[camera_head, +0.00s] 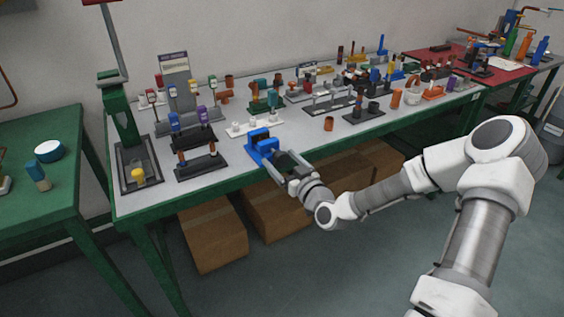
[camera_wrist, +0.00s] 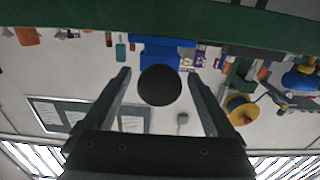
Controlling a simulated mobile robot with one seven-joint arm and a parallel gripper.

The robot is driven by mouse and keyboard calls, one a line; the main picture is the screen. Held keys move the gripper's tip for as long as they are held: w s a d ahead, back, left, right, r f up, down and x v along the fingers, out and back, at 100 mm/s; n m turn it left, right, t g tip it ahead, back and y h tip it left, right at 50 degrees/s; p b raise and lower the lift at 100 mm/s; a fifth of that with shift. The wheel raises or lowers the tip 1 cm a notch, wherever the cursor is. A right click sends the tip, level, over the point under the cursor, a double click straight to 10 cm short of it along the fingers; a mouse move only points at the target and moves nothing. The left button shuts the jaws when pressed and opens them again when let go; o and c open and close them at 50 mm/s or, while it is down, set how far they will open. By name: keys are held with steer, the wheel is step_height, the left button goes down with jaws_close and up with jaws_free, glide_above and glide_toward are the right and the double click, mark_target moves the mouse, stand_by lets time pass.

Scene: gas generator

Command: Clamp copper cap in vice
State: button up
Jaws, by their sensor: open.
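The blue vice (camera_head: 262,145) stands at the front edge of the green-framed workbench; its blue body also shows in the wrist view (camera_wrist: 160,50). A dark round disc (camera_wrist: 160,85), apparently the vice's front handle, sits between my fingers in the wrist view. My gripper (camera_head: 284,168) is open at the front of the vice, one finger on each side of the disc; contact is unclear. A short copper-coloured cylinder (camera_head: 328,124) stands on the bench right of the vice. Whether it is the copper cap, or whether anything sits between the vice jaws, I cannot tell.
The workbench (camera_head: 285,150) carries several racks and fittings behind and beside the vice. A black stand (camera_head: 200,162) is to its left, a white rack (camera_head: 240,129) behind it. Cardboard boxes (camera_head: 215,237) lie under the bench. Some bench surface right of the vice is clear.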

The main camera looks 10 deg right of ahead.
steer(key=shift+c, duration=0.2)
steer(key=c, duration=1.3)
steer(key=shift+m, duration=0.4)
steer(key=m, duration=0.3)
steer(key=shift+m+p, duration=0.3)
steer(key=shift+m, duration=0.1)
steer(key=m, duration=0.4)
steer(key=shift+m+p, duration=0.3)
steer(key=shift+p, duration=0.05)
steer(key=o, duration=1.3)
